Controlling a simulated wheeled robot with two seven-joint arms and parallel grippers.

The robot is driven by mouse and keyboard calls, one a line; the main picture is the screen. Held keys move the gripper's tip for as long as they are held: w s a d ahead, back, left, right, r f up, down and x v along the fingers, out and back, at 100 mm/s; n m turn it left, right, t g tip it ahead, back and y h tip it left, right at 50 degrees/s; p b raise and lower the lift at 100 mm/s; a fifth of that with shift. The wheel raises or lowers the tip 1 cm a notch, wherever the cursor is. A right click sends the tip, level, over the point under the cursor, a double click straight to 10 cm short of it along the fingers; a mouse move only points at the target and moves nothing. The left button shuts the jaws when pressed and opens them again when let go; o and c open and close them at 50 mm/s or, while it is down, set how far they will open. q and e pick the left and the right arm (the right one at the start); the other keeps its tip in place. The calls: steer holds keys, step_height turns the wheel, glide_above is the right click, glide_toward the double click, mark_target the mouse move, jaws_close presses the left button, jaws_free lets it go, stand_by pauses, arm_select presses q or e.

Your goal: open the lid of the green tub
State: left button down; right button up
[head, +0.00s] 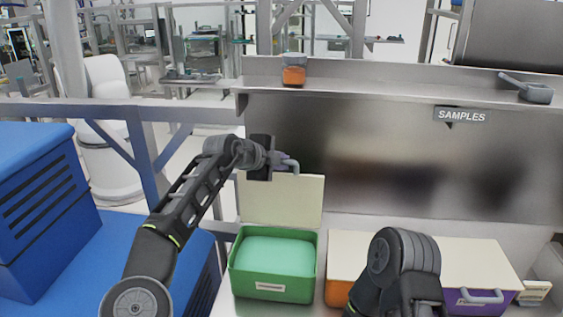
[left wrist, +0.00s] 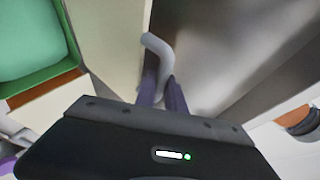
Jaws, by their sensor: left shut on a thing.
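The green tub (head: 318,262) stands on the bench, with a pale green mass filling its inside. Its cream lid (head: 280,205) stands upright at the tub's back edge, so the tub is open. My left gripper (head: 287,164) is at the lid's top edge, shut on the grey lid handle. In the left wrist view the curved handle (left wrist: 157,45) sits between the fingers (left wrist: 160,92), beside the pale lid (left wrist: 108,40). The tub (left wrist: 68,58) shows there at the upper left. My right arm is at the bottom of the head view; its gripper is not visible.
An orange tub (head: 337,292) and a purple tub (head: 470,308), both with cream lids, stand to the right. A steel panel with a SAMPLES label (head: 460,115) rises behind. An orange jar (head: 294,75) stands on the shelf above. Blue equipment (head: 45,200) is at left.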

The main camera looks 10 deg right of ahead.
arm_select(q)
steer(key=c, duration=1.4)
jaws_free()
steer(key=shift+f, duration=0.1)
steer(key=shift+s+a+b, duration=0.15)
steer(key=shift+a+b, duration=0.05)
steer(key=shift+b, duration=0.25)
steer(key=b+v, duration=0.5)
steer(key=v, duration=0.2)
steer(key=shift+s+r, duration=0.15)
steer(key=shift+r, duration=0.15)
